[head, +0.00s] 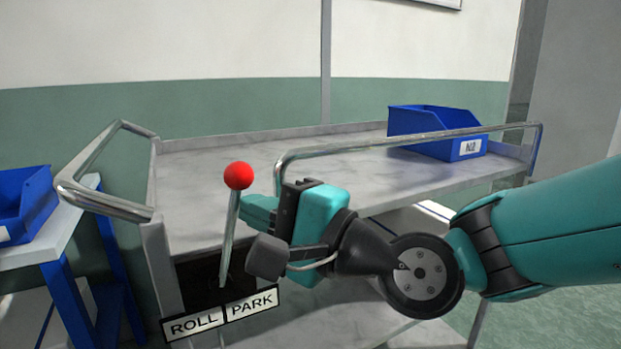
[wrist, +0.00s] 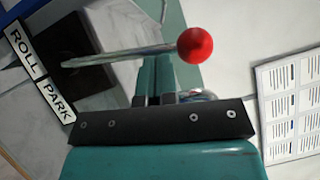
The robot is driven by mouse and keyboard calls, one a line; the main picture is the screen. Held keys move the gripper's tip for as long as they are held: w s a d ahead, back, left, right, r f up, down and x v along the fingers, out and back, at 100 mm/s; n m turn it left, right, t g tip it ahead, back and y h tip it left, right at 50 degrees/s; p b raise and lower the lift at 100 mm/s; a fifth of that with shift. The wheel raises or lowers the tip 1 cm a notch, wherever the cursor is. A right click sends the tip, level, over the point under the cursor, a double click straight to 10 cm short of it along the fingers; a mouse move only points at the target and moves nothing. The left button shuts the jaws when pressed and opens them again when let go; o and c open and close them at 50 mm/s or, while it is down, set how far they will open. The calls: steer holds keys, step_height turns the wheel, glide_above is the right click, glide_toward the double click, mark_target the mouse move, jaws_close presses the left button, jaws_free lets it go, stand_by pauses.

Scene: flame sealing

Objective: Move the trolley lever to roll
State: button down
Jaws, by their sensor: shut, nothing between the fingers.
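The trolley lever (head: 230,235) is a thin metal rod with a red ball knob (head: 238,176). It rises from a dark slot at the trolley's near left corner, its top leaning slightly right in the head view. A plate below reads ROLL (head: 194,324) on the left and PARK (head: 252,303) on the right; the rod's foot is near their dividing line. My gripper (head: 258,212) is shut and empty, its teal fingers just right of the rod below the knob. In the wrist view the rod (wrist: 120,55) crosses by the fingertips (wrist: 154,60); I cannot tell whether they touch.
The grey trolley top (head: 215,180) has metal rails, one (head: 350,143) along the near side behind my gripper and a handle (head: 90,190) at left. A blue bin (head: 425,135) stands at its far right. A table with another blue bin (head: 25,205) is at left.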

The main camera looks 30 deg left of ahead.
steer(key=s+a+n+h+p, duration=0.3)
steer(key=s+a+n+p, duration=0.1)
steer(key=s+p, duration=0.3)
steer(key=shift+s+a+r+n+t+h+p, duration=0.2)
steer(key=shift+a+n+t+h+p, duration=0.15)
steer(key=shift+n+p, duration=0.55)
steer(key=shift+s, duration=0.1)
steer(key=w+d+r, duration=0.1)
steer(key=d+r, duration=0.1)
steer(key=d, duration=0.4)
steer(key=w+d+r, duration=0.1)
steer(key=d+r, duration=0.1)
steer(key=d, duration=0.4)
steer(key=shift+r+b, duration=0.25)
steer(key=shift+b, duration=0.2)
steer(key=shift+d, duration=0.1)
steer(key=shift+w, duration=0.1)
